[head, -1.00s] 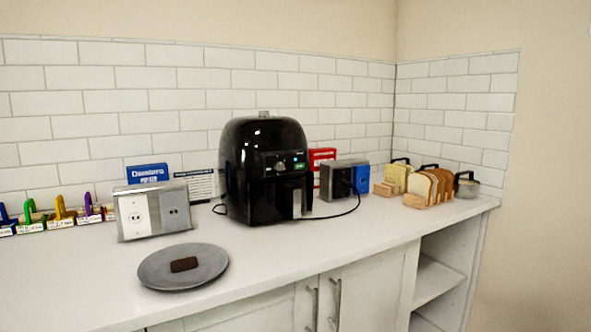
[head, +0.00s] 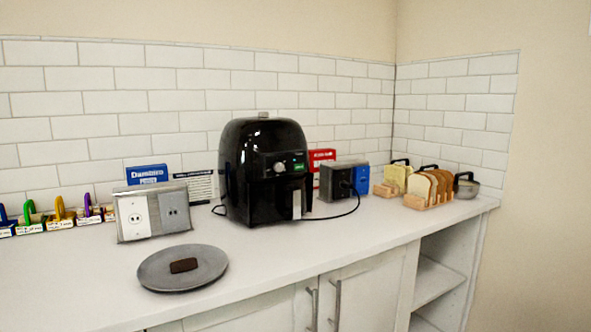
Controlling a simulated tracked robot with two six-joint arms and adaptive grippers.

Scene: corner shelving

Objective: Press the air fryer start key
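The black air fryer (head: 258,165) stands upright on the white counter, near the tiled back wall. Its front faces toward the right front and carries a control panel (head: 287,163) with a round knob (head: 279,167) and a small green lit area (head: 298,167). The start key is too small to tell apart from the rest of the panel. A handle with a light front (head: 297,204) shows below the panel. Neither of my grippers shows in the head view.
A grey plate (head: 150,272) with a small dark brown block (head: 184,265) lies in front. A metal socket box (head: 153,212) stands left of the fryer, a dark socket box (head: 338,181) right. A black cord (head: 345,213) crosses the counter. Bread slices (head: 420,187) stand in a rack farther right.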

